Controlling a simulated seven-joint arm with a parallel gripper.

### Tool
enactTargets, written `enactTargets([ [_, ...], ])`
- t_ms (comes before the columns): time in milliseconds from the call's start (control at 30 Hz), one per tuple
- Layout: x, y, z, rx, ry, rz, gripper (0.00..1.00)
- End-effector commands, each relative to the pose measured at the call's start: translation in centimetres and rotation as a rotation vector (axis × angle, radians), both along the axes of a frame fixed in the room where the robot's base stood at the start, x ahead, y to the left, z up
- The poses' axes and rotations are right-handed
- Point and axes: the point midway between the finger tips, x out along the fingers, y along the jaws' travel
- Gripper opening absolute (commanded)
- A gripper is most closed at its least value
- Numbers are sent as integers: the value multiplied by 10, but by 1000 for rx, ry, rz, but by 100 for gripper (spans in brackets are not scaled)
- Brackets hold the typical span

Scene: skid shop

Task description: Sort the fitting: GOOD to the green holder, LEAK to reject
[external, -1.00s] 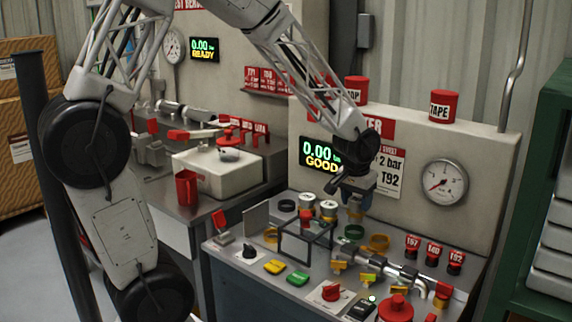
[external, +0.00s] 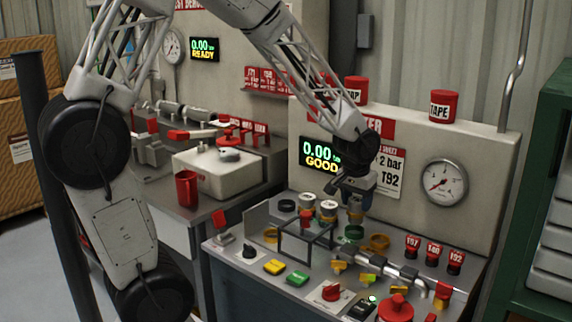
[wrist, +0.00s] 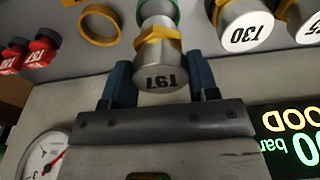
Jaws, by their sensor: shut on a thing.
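My gripper (wrist: 158,85) is shut on a silver fitting with a brass hex collar (wrist: 158,55); its end label appears upside down in the wrist view. In the external view my gripper (external: 355,188) holds the fitting (external: 355,213) above the rear of the bench. The green ring holder (external: 354,232) is just below the fitting in the external view. In the wrist view the green ring (wrist: 165,10) shows beyond the fitting's far end, partly hidden by it. I cannot tell if they touch. The tester display (external: 321,153) reads 0.00 and GOOD.
Yellow rings (external: 377,241) lie beside the green one. Two silver-topped fittings (external: 328,208) stand to the left. A dark open frame (external: 306,240) stands in front. Red-capped fittings (external: 434,252) are at right. The panel with a gauge (external: 444,183) rises close behind.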

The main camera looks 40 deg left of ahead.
Motion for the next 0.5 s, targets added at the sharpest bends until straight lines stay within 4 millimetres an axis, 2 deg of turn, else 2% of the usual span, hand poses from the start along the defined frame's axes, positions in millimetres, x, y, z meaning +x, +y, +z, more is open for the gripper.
enactTargets([
  [500, 0, 0, -4, 0, 0, 0, 37],
])
